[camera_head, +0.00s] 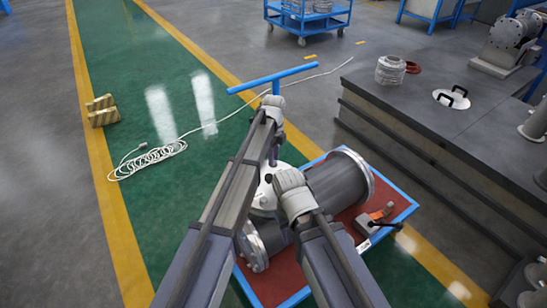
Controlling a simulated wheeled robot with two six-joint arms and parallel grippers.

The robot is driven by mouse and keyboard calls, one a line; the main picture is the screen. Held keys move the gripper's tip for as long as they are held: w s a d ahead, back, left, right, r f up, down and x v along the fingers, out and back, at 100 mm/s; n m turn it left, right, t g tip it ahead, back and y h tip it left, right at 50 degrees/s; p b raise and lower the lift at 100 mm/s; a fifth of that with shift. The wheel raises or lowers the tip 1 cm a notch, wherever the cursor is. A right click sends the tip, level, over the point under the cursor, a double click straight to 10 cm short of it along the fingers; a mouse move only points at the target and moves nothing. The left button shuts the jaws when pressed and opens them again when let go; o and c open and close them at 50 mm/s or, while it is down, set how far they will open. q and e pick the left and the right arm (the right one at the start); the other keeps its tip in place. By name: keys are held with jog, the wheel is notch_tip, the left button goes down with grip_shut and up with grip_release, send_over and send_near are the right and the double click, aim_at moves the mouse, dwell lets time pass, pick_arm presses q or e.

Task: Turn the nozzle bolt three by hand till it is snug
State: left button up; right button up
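The grey flanged shell (338,186) lies on its side on a cart with a red top. Its nozzle flange, a pale round disc (265,196), faces up beside the shell body. The nozzle bolts are too small and too covered by my arms to tell apart, so bolt three cannot be picked out. My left gripper (272,160) points down at the far edge of the nozzle flange; whether it touches is unclear. Its fingers are too small and dark to read. My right arm bends over the near right side of the nozzle, and its gripper is hidden behind it.
The cart's blue-rimmed red top (284,277) has a blue push handle (272,79) at the far end. An orange and black tool (380,214) lies on its right side. A grey platform (430,110) stands to the right. A white cable (150,157) lies on the green floor.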

pick_arm(q)
jog(key=o, duration=0.3)
notch_tip(320, 180, up, 8)
jog(key=p, duration=0.7)
jog(key=shift+p, duration=0.4)
jog(key=shift+f, duration=0.1)
jog(key=shift+s, duration=0.1)
